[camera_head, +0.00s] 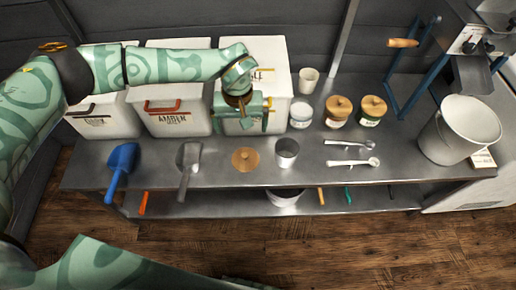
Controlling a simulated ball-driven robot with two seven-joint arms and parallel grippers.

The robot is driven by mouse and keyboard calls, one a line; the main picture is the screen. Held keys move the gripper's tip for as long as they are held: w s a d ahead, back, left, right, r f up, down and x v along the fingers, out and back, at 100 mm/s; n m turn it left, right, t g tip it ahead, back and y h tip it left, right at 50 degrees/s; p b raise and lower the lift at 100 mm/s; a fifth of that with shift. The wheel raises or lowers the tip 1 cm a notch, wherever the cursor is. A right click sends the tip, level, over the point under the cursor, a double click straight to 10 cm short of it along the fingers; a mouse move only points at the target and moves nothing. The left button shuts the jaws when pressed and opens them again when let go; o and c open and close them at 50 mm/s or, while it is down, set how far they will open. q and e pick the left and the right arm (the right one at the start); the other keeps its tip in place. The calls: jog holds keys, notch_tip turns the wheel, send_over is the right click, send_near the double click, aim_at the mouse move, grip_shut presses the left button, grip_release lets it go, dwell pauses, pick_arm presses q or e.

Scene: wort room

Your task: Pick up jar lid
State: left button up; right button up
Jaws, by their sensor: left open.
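The jar lid (245,159), a round tan wooden disc with a small knob, lies flat on the steel bench (220,178) near its front edge. My left gripper (242,128) reaches in from the left and hangs over the bench behind the lid, in front of the right-hand white bin. Its two fingers are apart with nothing between them, and it does not touch the lid. A lidless jar (301,115) stands behind and to the right of the lid. My right gripper does not show.
A metal cup (287,152) stands just right of the lid. A grey scoop (188,162) and a blue scoop (121,164) lie left. Two wooden-lidded jars (337,115) (372,112), spoons (352,162) and a large bucket (459,130) are right. White bins (172,65) line the back.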

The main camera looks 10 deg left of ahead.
pick_arm(q)
jog(key=b, duration=0.4)
send_over(245, 155)
notch_tip(245, 155, down, 10)
jog(key=shift+a+f, duration=0.1)
jog(key=shift+f, duration=0.15)
notch_tip(245, 155, down, 5)
jog(key=b, duration=0.3)
jog(key=shift+f, duration=0.4)
jog(key=shift+w+r, duration=0.1)
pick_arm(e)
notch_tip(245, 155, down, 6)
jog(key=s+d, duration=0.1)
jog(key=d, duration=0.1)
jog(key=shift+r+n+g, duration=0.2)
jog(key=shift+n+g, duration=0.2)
pick_arm(q)
jog(key=c, duration=0.9)
